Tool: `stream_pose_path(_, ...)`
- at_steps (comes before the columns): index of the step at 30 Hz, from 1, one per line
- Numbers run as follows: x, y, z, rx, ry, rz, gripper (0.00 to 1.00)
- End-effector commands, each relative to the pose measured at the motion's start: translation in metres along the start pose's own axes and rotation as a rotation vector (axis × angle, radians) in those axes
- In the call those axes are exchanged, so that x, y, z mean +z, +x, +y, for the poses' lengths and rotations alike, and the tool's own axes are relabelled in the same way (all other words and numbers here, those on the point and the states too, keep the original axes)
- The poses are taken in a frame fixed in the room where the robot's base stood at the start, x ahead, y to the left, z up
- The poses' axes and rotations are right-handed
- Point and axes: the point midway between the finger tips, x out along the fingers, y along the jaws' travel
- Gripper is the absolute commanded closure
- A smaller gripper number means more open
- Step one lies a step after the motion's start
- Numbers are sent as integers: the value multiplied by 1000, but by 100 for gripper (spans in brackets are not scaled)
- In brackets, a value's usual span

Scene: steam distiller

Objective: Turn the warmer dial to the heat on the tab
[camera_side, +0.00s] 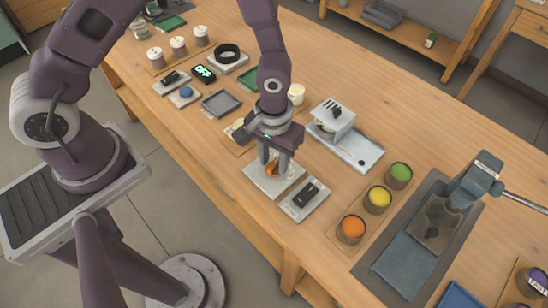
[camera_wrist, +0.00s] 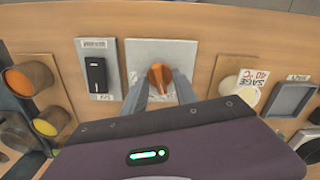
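An orange-brown knob, which looks like the warmer dial (camera_wrist: 160,74), stands on a pale square plate (camera_wrist: 137,52). In the side view the dial (camera_side: 272,169) shows low between my gripper's fingers, above the plate (camera_side: 262,185). My gripper (camera_wrist: 160,85) points down with one finger on each side of the dial. I cannot tell whether the fingers touch it. A tab reading "SAGE 40 °C" (camera_wrist: 253,79) lies right of the plate in the wrist view, beside a round white-topped pot (camera_wrist: 245,98). Any pointer or scale on the dial is not readable.
A black switch on a grey plate (camera_side: 305,198) sits close beside the warmer. Orange (camera_side: 351,229), yellow (camera_side: 378,199) and green (camera_side: 399,175) cups stand to the right. A grey tray (camera_side: 221,103) and a white device (camera_side: 338,120) are behind. The table's front edge is near.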

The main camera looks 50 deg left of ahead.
Motion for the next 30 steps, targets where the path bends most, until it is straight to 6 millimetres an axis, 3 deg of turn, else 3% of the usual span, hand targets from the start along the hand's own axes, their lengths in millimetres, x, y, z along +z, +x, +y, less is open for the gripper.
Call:
stream_pose_path(6, 0, 0, 0, 0, 0, 1, 67)
stream_pose_path(11, 0, 0, 0, 0, 0, 1, 99)
stream_pose_path(23, 0, 0, 0, 0, 28, 1, 100)
stream_pose_path(30, 0, 0, 0, 0, 162, 1, 100)
